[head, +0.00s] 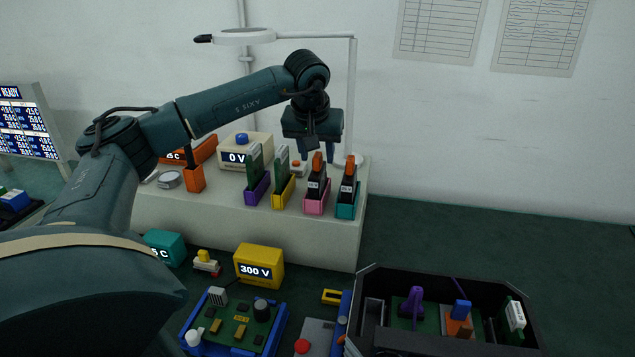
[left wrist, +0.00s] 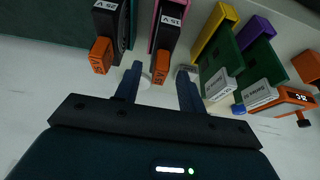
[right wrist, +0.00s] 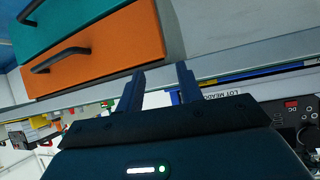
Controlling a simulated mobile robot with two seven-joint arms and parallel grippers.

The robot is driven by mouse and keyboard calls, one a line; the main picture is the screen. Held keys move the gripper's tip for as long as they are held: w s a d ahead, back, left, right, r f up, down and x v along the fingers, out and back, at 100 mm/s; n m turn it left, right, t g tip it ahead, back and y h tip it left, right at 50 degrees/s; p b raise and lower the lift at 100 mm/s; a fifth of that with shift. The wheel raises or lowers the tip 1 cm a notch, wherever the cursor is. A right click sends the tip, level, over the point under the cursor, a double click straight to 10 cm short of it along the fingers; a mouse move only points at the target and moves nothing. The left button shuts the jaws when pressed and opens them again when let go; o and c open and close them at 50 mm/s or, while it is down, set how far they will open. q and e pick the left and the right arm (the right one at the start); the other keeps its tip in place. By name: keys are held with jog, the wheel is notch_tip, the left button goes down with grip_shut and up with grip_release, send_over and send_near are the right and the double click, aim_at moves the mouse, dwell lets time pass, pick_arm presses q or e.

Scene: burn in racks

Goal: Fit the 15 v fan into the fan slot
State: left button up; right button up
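The 15 V fan (head: 317,184) is a black module with an orange tab, standing in a pink holder (head: 314,206) on the pale bench. In the left wrist view its tab (left wrist: 160,66) appears between my left fingertips. My left gripper (head: 321,152) is open, pointing down just above this fan; I cannot tell whether it touches. A similar black module (head: 348,182) with an orange tab stands in a teal holder to the right. My right gripper (right wrist: 162,80) is open and empty, facing a cabinet. The fan slot may be in the black box (head: 440,278); I cannot identify it.
Green cards stand in purple (head: 257,192) and yellow (head: 283,193) holders left of the fan. A lamp post (head: 351,100) rises behind. The black box, front right, holds several parts. A blue-framed circuit board (head: 235,325) is front centre. Orange and teal drawers (right wrist: 95,60) face my right gripper.

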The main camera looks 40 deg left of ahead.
pick_arm(q)
grip_shut()
dwell(0.3)
dwell(0.4)
